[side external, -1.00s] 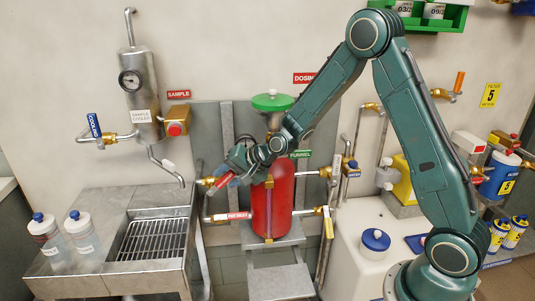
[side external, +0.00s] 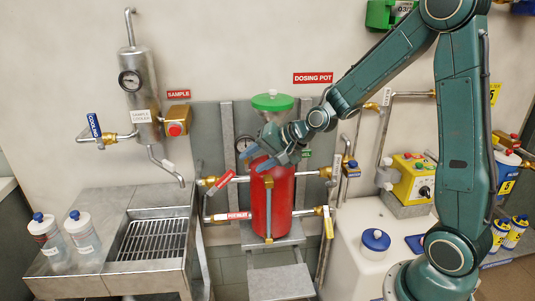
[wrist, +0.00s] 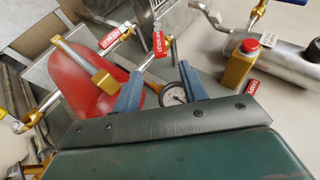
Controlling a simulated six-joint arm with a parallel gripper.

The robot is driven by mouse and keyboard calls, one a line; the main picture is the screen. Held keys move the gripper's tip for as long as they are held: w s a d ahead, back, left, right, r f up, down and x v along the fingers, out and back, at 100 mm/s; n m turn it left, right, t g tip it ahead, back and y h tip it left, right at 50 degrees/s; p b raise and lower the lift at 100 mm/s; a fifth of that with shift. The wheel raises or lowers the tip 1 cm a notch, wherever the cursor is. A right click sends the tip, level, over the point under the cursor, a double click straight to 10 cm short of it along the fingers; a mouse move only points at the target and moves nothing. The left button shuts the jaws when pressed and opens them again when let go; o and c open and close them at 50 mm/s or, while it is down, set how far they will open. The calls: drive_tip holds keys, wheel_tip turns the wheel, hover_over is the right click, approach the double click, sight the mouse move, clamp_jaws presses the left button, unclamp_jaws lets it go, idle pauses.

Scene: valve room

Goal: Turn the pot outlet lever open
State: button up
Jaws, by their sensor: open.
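The red dosing pot (side external: 284,205) stands upright mid-scene under a green funnel. A red lever (side external: 219,184) sits on the brass valve of the upper left pipe, slanting up to the right. In the wrist view a red, white-lettered lever (wrist: 158,43) appears just beyond my fingertips; its lettering is hard to read but seems to be the pot outlet. My gripper (side external: 268,155) is open and empty in front of the pot's top, right of the upper lever and apart from it. Its two blue fingers (wrist: 160,82) are spread in the wrist view.
A lower red-labelled lever (side external: 238,215) lies left of the pot. A gauge (wrist: 174,94) shows close by the fingers. A yellow lever (side external: 328,222) and a blue-tagged valve (side external: 351,168) are at the right. The sink (side external: 125,215) stands left.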

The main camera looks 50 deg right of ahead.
drive_tip(key=shift+v, duration=0.8)
